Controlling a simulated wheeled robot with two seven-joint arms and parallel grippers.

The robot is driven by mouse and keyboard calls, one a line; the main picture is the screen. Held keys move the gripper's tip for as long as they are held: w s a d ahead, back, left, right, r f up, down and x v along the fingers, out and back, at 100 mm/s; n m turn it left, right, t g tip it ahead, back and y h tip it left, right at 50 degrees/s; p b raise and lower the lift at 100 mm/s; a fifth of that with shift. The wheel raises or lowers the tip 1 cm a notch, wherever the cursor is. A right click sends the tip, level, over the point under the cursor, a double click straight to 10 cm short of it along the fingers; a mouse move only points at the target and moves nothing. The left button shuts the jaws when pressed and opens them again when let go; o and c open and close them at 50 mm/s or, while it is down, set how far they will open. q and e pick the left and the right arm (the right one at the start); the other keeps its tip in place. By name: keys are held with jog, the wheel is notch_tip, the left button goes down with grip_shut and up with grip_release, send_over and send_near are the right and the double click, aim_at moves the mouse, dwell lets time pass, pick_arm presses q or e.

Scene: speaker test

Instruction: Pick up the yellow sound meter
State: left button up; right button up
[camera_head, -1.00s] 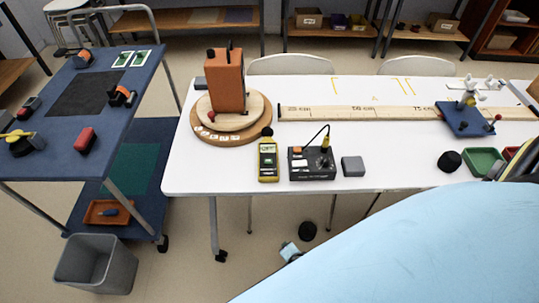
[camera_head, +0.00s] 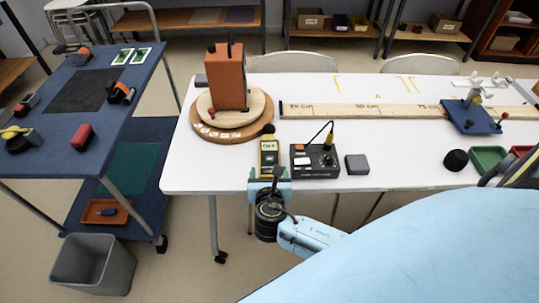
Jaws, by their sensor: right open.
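The yellow sound meter (camera_head: 269,150) lies near the front edge of the white table (camera_head: 400,155), its dark round tip pointing away from me. My right gripper (camera_head: 270,174) is open at the table's front edge. Its two fingertips show left and right of the meter's near end, and its wrist hangs below the edge. The gripper hides the near end of the meter. I cannot tell whether the fingers touch it. My left gripper is not in view.
A black control box (camera_head: 314,161) with a cable stands just right of the meter, and a grey block (camera_head: 357,164) beyond it. An orange speaker (camera_head: 226,78) stands on a round wooden turntable (camera_head: 209,130) behind. A blue cart (camera_head: 40,158) stands left. The table left of the meter is clear.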

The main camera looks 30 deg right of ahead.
aim_at(270, 166)
jog(key=b+x, duration=0.1)
jog(key=x, duration=0.4)
jog(key=shift+s+d, duration=0.1)
jog(key=shift+d, duration=0.1)
jog(key=shift+w+d+f+b, duration=0.1)
jog(key=shift+w+b, duration=0.1)
jog(key=shift+b, duration=0.1)
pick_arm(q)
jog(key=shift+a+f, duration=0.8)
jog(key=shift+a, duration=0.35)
pick_arm(e)
jog(key=shift+c, duration=0.3)
jog(key=c, duration=0.7)
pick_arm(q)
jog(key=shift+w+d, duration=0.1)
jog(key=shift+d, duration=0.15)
pick_arm(e)
jog(key=shift+c, duration=0.7)
